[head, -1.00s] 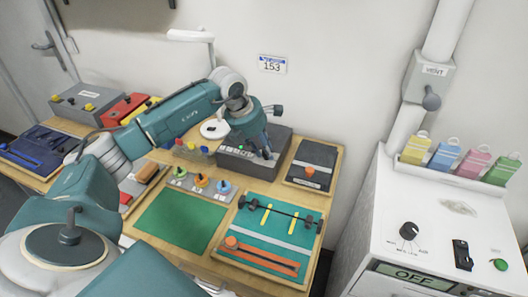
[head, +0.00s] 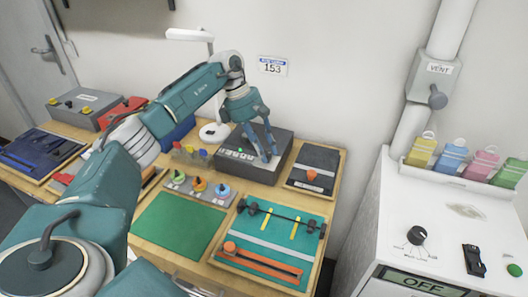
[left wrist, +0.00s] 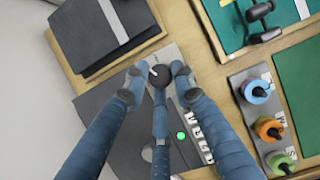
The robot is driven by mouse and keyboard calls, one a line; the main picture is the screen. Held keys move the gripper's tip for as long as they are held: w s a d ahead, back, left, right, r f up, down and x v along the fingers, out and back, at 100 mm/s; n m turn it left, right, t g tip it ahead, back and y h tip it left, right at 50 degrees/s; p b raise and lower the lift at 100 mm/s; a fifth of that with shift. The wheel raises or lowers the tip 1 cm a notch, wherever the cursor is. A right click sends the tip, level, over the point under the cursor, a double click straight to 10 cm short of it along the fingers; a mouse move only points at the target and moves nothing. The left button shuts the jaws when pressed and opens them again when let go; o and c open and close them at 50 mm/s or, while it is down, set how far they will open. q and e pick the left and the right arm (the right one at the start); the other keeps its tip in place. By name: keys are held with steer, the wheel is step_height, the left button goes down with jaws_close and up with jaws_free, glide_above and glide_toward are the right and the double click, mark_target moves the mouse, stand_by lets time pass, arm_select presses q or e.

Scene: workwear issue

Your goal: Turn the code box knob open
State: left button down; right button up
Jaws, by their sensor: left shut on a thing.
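The code box (head: 232,168) is a dark grey box with a sloped front, a small green light and a row of light keys, at the back of the wooden table. Its dark round knob (left wrist: 160,75) with a white mark shows in the left wrist view. My left gripper (head: 270,157) reaches down onto the right part of the box. In the left wrist view the fingers of my left gripper (left wrist: 158,82) close around the knob from several sides. The fingers hide the knob in the head view. My right gripper is not in view.
A dark tray with an orange knob (head: 311,173) lies right of the box. Coloured ring pegs (head: 198,186), a green mat (head: 178,224) and a teal tool tray (head: 240,252) lie in front. A white lamp (head: 190,35) stands behind. A white cabinet (head: 385,215) stands right.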

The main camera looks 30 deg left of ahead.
arm_select(q)
steer(key=shift+w+d+r+m+g+b, duration=0.15)
steer(key=shift+m+g, duration=0.1)
steer(key=shift+m, duration=0.4)
steer(key=shift+m+g+b, duration=0.1)
steer(key=shift+m+g, duration=0.1)
steer(key=shift+m, duration=0.4)
steer(key=shift+w+d+r+m+g+b, duration=0.15)
steer(key=shift+m+g, duration=0.1)
steer(key=shift+m, duration=0.4)
steer(key=shift+s+a+f, duration=0.1)
steer(key=shift+f, duration=0.05)
steer(key=c, duration=1.8)
jaws_free()
steer(key=o, duration=0.3)
steer(key=shift+s, duration=0.1)
steer(key=shift+o, duration=0.2)
steer(key=shift+a, duration=0.1)
steer(key=v, duration=1.2)
